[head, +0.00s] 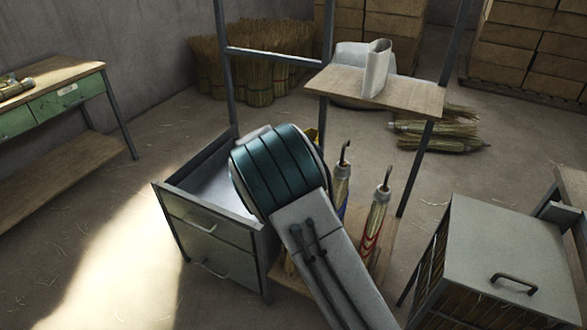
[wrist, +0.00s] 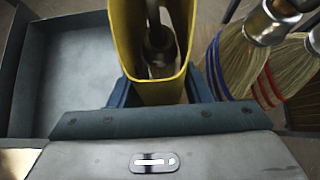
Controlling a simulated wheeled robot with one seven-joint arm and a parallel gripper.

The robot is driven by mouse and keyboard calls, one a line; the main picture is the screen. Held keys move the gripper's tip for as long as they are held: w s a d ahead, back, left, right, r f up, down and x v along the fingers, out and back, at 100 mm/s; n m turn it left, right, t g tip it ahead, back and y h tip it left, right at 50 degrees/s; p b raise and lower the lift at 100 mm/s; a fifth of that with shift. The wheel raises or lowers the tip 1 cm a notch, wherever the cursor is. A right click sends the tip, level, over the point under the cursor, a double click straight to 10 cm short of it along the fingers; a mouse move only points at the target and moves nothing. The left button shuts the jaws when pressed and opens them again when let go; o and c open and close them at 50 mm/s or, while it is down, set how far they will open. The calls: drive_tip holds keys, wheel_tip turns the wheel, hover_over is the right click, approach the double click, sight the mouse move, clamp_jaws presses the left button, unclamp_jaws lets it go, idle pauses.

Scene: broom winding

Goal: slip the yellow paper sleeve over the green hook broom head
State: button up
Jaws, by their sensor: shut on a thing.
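The yellow paper sleeve (wrist: 158,93) is upright and open-topped in the wrist view, between the blue fingers of my gripper (wrist: 162,88), which is shut on it. Through its open mouth I see a dark metal rod and round collar (wrist: 158,42), apparently a broom's hook end inside or below the sleeve. I cannot see its binding colour or how far down the sleeve sits.
A blue-bound broom (head: 342,185) and a red-bound broom (head: 376,222) stand upright close to the right. An open drawer (head: 205,178) is at the left. A pale sleeve (head: 376,68) stands on the wooden shelf (head: 340,82). A grey cabinet (head: 500,250) is right.

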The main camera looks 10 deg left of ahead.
drive_tip(key=shift+f, duration=0.4)
drive_tip(key=shift+f+b, duration=0.1)
drive_tip(key=shift+b, duration=0.2)
wheel_tip(320, 180, down, 13)
drive_tip(key=b, duration=1)
drive_tip(key=shift+b, duration=0.3)
idle(0.8)
wheel_tip(320, 180, down, 11)
drive_tip(key=b, duration=0.9)
drive_tip(key=shift+r, duration=0.2)
idle(1.0)
drive_tip(key=shift+f+b, duration=0.65)
drive_tip(key=shift+f, duration=0.15)
idle(0.3)
drive_tip(key=o, duration=0.9)
